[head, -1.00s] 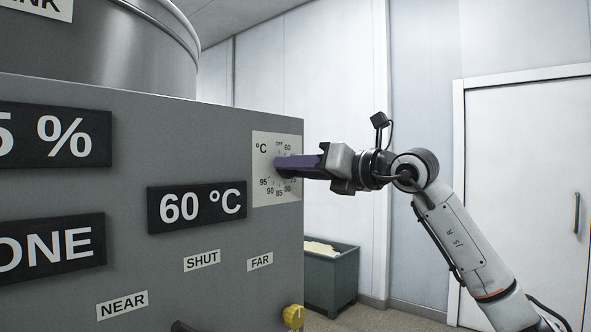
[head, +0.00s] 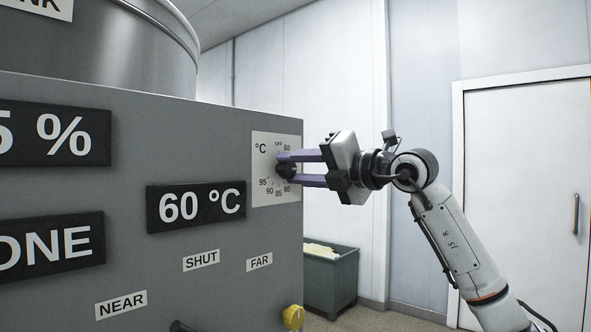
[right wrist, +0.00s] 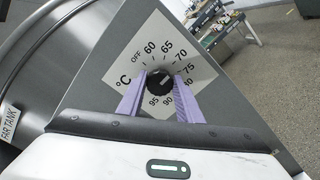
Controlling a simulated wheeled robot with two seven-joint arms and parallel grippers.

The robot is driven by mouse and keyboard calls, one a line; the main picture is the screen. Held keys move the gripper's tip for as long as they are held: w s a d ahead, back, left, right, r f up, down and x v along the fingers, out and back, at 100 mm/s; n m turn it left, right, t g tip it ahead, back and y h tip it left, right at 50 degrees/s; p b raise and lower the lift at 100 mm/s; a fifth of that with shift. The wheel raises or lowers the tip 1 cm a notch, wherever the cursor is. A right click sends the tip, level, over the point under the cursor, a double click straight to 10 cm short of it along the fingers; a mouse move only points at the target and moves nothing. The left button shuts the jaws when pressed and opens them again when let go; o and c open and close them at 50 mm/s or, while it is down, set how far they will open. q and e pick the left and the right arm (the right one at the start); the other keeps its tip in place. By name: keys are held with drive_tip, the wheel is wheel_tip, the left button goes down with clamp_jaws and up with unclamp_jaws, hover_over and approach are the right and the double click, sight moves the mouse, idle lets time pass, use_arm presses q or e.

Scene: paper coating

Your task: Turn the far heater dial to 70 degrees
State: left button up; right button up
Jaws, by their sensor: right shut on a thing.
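The far heater dial is a black knob (right wrist: 158,92) on a white scale plate (right wrist: 120,70), marked from OFF and 60 round to 95. My right gripper (right wrist: 161,82) has its purple fingers on either side of the knob, shut on it. A small pale mark on the knob points to the upper right, toward the 65 to 70 side; the exact reading is too small to tell. In the head view the right gripper (head: 285,169) reaches the plate (head: 262,190) from the right. The display (head: 197,206) reads 60 °C. My left gripper is not in view.
The grey panel carries NEAR, SHUT and FAR labels (head: 259,262) and a yellow knob (head: 293,317) at its lower right edge. A green bin (head: 332,285) stands on the floor beyond. A white door (head: 530,180) is at the right.

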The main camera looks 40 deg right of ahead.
idle(0.4)
drive_tip(key=o, duration=1)
drive_tip(key=shift+o, duration=0.2)
drive_tip(key=shift+s+f, duration=0.1)
drive_tip(key=shift+s, duration=0.15)
use_arm(q)
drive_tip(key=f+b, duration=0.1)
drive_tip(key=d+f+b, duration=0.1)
drive_tip(key=b, duration=0.1)
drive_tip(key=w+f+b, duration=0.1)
drive_tip(key=b, duration=0.1)
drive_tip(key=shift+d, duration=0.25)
use_arm(e)
drive_tip(key=s, duration=0.9)
drive_tip(key=shift+s+d, duration=0.4)
drive_tip(key=shift+d, duration=0.05)
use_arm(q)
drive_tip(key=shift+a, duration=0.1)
